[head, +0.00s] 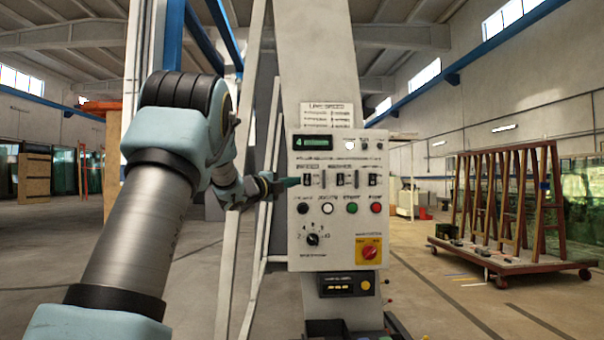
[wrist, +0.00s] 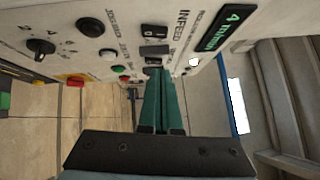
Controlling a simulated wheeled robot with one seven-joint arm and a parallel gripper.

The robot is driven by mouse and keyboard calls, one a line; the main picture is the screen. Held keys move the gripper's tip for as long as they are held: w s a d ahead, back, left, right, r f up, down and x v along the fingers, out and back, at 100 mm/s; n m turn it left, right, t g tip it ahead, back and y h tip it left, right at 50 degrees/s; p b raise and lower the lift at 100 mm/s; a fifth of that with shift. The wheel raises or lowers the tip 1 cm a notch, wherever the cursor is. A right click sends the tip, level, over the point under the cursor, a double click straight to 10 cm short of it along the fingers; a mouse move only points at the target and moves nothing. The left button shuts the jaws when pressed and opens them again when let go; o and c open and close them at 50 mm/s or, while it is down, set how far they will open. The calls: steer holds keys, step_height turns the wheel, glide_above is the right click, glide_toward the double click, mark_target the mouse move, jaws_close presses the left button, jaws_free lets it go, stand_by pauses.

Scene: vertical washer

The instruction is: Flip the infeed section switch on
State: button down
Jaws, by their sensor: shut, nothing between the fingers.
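The infeed switch (wrist: 153,31) is a small black rocker beside the printed word INFEED in the wrist view. In the head view it is the leftmost switch (head: 307,180) in the row on the white control panel (head: 335,250). Its position is too small to read. My gripper (head: 297,182) is shut and empty, its green fingers pointing at the panel just left of this switch in the head view. In the wrist view the fingertips (wrist: 158,70) appear close to the panel, below the infeed switch and over the neighbouring switch. I cannot tell whether they touch.
A green display (head: 313,142) is above. White slanted rails stand left of the panel. A wooden rack (head: 510,200) stands far right.

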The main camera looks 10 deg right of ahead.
mark_target(310, 175)
steer(key=shift+w+d+r+p, duration=0.2)
steer(key=shift+w+d+p, duration=0.55)
steer(key=shift+w, duration=0.3)
steer(key=shift+w+d+r+p, duration=0.2)
steer(key=shift+w+d+p, duration=0.5)
steer(key=shift+w, duration=0.35)
steer(key=shift+w+d+r+p, duration=0.2)
steer(key=shift+w+d+p, duration=0.55)
steer(key=shift+w, duration=0.3)
steer(key=shift+w+b, duration=0.3)
steer(key=shift+b, duration=0.25)
steer(key=shift+r, duration=0.2)
steer(key=shift+s+f, duration=0.1)
steer(key=shift+s, duration=0.05)
